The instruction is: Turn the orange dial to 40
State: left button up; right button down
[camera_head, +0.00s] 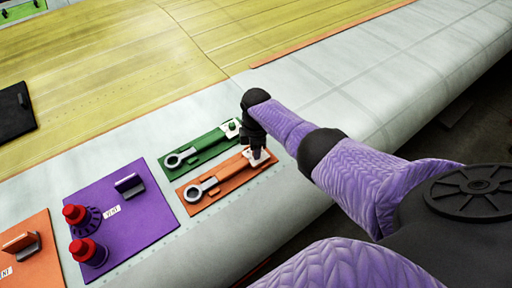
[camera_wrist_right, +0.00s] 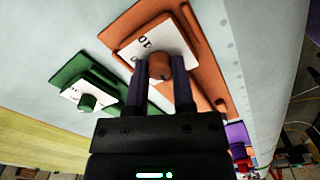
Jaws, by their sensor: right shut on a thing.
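The orange dial (camera_wrist_right: 160,66) is a small round knob on a white scale plate (camera_wrist_right: 170,36) at one end of the orange panel (camera_wrist_right: 208,85). A printed 10 shows on the plate; other marks are hidden or too small, so the dial's setting cannot be read. My right gripper (camera_wrist_right: 158,72) has a finger on each side of the knob and is shut on it. In the head view my right gripper (camera_head: 257,148) points down onto the right end of the orange panel (camera_head: 222,181) and mostly hides the dial. My left gripper is out of view.
A green panel (camera_head: 190,152) with its own dial (camera_head: 232,129) lies close alongside. A purple panel (camera_head: 135,219) with red-topped knobs (camera_head: 88,252) and another orange panel (camera_head: 40,262) lie to the left. The pale wing surface (camera_head: 340,75) is clear at the upper right.

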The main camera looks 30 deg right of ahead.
jog(key=shift+n, duration=0.5)
jog(key=shift+c, duration=2.2)
grip_release()
notch_tip(320, 180, up, 10)
jog(key=p, duration=0.3)
